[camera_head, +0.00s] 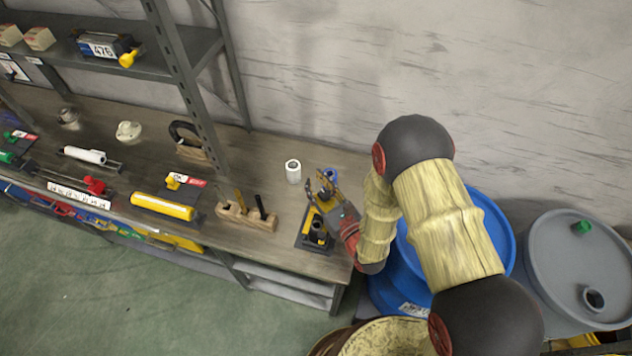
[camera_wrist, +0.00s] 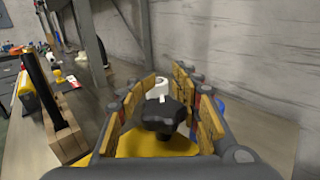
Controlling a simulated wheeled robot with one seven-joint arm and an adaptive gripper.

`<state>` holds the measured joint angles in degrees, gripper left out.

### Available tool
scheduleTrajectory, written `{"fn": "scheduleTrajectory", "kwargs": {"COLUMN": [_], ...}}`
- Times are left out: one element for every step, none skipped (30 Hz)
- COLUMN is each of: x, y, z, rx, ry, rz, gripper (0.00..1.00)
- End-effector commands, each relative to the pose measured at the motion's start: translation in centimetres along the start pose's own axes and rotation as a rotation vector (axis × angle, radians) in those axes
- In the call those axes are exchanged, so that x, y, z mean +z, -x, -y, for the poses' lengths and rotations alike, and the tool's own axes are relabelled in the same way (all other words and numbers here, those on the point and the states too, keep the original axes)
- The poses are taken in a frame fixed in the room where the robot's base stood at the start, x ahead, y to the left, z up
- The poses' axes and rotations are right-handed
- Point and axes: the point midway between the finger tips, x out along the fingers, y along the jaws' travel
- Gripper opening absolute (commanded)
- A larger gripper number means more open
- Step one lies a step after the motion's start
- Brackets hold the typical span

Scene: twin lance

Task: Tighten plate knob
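A black lobed knob (camera_wrist: 160,116) stands over a yellow plate (camera_wrist: 150,146) in the wrist view. My gripper (camera_wrist: 165,84) is open, with one finger on each side of the knob and a visible gap on both sides. In the head view my gripper (camera_head: 322,188) is over a yellow and black tool (camera_head: 316,232) near the right end of the workbench. The knob is small and partly hidden by my gripper there, and I cannot make out its threads or seating.
A white roll (camera_head: 293,171) stands behind the tool on the workbench (camera_head: 262,150). A wooden hand plane (camera_head: 246,215) lies to the left, close to the tool. A shelf post (camera_head: 182,75) rises farther left. Blue (camera_head: 490,228) and grey (camera_head: 570,245) drums stand to the right.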

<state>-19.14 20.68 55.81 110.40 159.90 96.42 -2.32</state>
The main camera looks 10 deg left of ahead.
Motion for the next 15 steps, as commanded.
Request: {"fn": "scheduleTrajectory", "kwargs": {"x": [0.01,0.01,0.02,0.02,0.02,0.03,0.03,0.03,0.03,0.03,0.03,0.03,0.03,0.03,0.01], "y": [-0.01,-0.01,-0.01,-0.01,-0.01,-0.01,-0.02,-0.02,-0.02,-0.02,-0.02,-0.02,0.00,0.05,0.19], "z": [0.04,0.05,0.06,0.07,0.08,0.08,0.09,0.09,0.10,0.11,0.11,0.11,0.12,0.12,0.13], "rx": [-0.001,-0.001,-0.001,-0.001,-0.002,-0.002,-0.002,-0.002,-0.002,-0.002,-0.002,-0.002,-0.002,-0.003,-0.003], "ry": [0.000,0.000,0.000,0.000,0.000,0.001,0.001,0.001,0.001,0.001,0.001,0.001,0.001,0.001,0.001], "rz": [0.000,0.000,0.000,0.001,0.001,0.001,0.001,0.001,0.001,0.001,0.001,0.001,0.001,0.001,0.000], "gripper": [0.37,0.39,0.41,0.43,0.44,0.45,0.45,0.45,0.45,0.45,0.45,0.45,0.45,0.45,0.45]}}
